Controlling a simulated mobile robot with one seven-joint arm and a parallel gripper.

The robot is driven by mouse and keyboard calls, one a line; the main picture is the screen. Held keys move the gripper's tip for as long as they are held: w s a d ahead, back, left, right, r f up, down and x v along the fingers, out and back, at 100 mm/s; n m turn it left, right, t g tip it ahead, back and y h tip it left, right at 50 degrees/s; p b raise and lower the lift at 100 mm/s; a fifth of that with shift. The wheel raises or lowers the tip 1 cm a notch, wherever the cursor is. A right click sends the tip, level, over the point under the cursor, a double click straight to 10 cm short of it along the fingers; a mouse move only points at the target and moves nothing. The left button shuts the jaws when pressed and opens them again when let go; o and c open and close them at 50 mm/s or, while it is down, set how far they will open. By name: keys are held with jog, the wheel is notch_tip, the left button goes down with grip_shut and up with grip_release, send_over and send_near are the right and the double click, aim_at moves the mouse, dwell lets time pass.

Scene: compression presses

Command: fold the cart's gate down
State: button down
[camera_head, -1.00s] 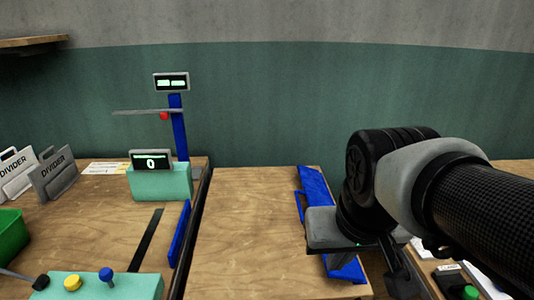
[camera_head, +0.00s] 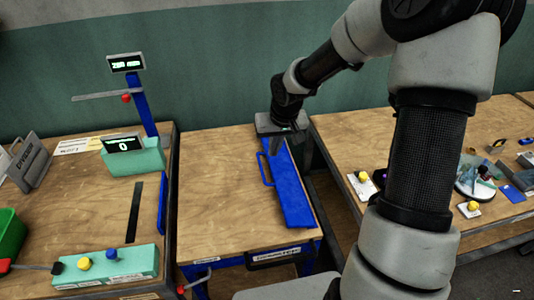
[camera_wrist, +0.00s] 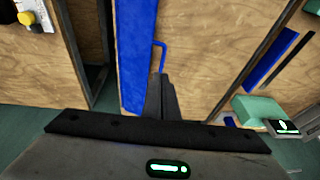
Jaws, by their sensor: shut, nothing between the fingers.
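The cart (camera_head: 222,205) has a wooden top and a blue frame. Its gate, a long blue panel (camera_head: 289,190), runs along the cart's right edge, its broad face showing; it looks low, but I cannot tell whether it is fully flat. A blue loop handle (camera_head: 265,169) sticks out from its left side over the wood. My gripper (camera_head: 277,150) is shut and empty over the far end of the gate. In the wrist view the shut fingers (camera_wrist: 160,95) point down beside the gate (camera_wrist: 136,50), overlapping the near end of the handle (camera_wrist: 162,55); contact is unclear.
Left stands a bench with a teal button box (camera_head: 105,265), a display box (camera_head: 130,156) and a blue post (camera_head: 144,105). Right, across a dark gap, a table (camera_head: 360,130) holds a round tray (camera_head: 475,184) and small parts. The cart top is clear.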

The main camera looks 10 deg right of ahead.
jog(key=b, duration=0.1)
send_near(264, 180)
jog(key=x, duration=0.5)
jog(key=shift+w+d+f, duration=0.15)
jog(key=shift+w+d, duration=0.1)
jog(key=shift+d, duration=0.05)
jog(key=f+b, duration=0.1)
jog(key=b, duration=0.1)
jog(key=f+b, duration=0.1)
jog(key=b, duration=0.1)
jog(key=shift+a+h, duration=0.4)
jog(key=f+h+b, duration=0.1)
jog(key=b, duration=0.3)
jog(key=a+f+b, duration=0.1)
jog(key=b, duration=0.3)
jog(key=shift+a+f+h, duration=0.2)
jog(key=shift+a+h, duration=0.1)
jog(key=shift+h, duration=0.1)
jog(key=shift+a+f+b, duration=0.3)
jog(key=shift+f+b, duration=0.1)
jog(key=shift+b, duration=0.65)
jog(key=shift+r, duration=0.15)
